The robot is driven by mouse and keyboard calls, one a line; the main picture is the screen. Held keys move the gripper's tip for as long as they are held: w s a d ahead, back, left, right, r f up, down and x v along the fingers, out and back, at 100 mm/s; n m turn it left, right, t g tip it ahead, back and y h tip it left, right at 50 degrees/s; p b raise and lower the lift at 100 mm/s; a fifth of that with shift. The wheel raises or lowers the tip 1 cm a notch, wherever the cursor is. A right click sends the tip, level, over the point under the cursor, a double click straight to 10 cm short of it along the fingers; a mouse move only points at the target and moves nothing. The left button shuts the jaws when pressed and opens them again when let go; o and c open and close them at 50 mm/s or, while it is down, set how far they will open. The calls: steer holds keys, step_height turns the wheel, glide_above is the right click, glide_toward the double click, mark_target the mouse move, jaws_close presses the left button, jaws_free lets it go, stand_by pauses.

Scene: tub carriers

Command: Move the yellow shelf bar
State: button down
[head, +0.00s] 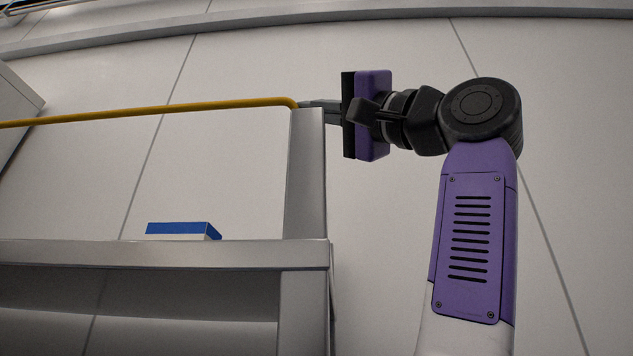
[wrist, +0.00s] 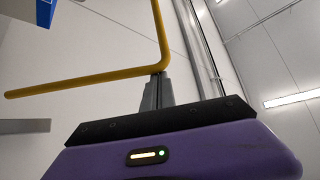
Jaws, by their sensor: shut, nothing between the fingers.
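The yellow shelf bar (head: 150,111) runs across the upper left of the head view, above the grey shelf, and its right end bends down at the shelf's upright. In the wrist view the yellow bar (wrist: 95,82) bends at a corner just beyond my fingertips. My gripper (head: 302,104) reaches in from the right, with its fingers at the bar's bent right end. The fingers (wrist: 157,80) are together with nothing between them. Whether they touch the bar is hard to tell.
A grey shelf unit (head: 180,254) with an upright post (head: 305,180) stands at the left. A blue and white box (head: 182,230) lies on its shelf, below the bar. The space right of the shelf holds only my arm, with a pale panelled wall behind.

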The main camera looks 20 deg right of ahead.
steer(key=s+a+f+n+g+y+b, duration=0.1)
steer(key=s+f+n+g+y+b, duration=0.2)
steer(key=s+f+n+y+b, duration=0.1)
step_height(320, 180, down, 2)
steer(key=n+y, duration=0.1)
steer(key=n, duration=0.2)
steer(key=shift+a+f, duration=0.2)
steer(key=shift+a, duration=0.05)
steer(key=shift+s, duration=0.1)
steer(key=shift+r, duration=0.1)
